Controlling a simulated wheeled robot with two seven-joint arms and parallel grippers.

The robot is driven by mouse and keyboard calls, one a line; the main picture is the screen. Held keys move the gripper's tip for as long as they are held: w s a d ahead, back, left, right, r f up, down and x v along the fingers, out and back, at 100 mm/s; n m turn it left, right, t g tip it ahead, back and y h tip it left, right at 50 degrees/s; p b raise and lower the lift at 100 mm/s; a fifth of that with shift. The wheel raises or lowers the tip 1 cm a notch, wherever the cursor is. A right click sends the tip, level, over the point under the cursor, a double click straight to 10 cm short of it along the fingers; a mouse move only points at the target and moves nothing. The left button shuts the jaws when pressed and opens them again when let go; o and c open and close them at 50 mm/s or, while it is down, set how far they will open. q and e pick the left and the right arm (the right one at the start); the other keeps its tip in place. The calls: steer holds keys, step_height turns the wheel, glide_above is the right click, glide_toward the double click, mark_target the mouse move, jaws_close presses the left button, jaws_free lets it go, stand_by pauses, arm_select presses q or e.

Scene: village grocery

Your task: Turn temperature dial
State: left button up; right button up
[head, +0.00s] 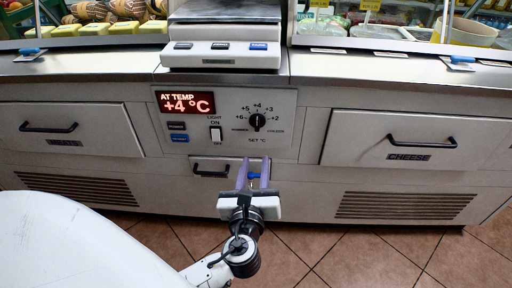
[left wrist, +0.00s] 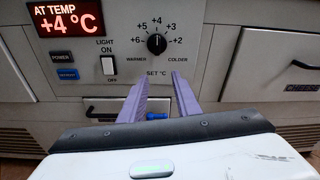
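The temperature dial (head: 257,121) is a round black knob on the pale control panel, with marks from +6 to +2 around it. It also shows in the left wrist view (left wrist: 156,44), its pointer looking roughly upward towards +4. The red display (head: 186,103) reads AT TEMP +4 °C. My left gripper (head: 256,163) has two purple fingers spread apart with nothing gripped. Its fingertips are just below the dial in both views, apart from it; in the left wrist view the gripper (left wrist: 160,76) points up towards the dial. My right gripper is not in view.
A light switch (head: 215,134) and power buttons (head: 178,131) sit left of the dial. A scale (head: 222,52) stands on the counter above. A black handle (head: 211,171) and a small blue object (head: 254,176) are below the panel. Cheese drawer (head: 406,139) is at right.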

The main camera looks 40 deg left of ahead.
mark_target(257, 128)
arm_select(q)
steer(key=shift+m+t+y, duration=0.3)
steer(key=shift+m+y, duration=0.3)
steer(key=shift+m, duration=0.2)
steer(key=x, duration=0.3)
steer(key=r+b+x, duration=0.1)
steer(key=x, duration=0.3)
steer(key=r+b+x, duration=0.1)
steer(key=x, duration=0.3)
jaws_close()
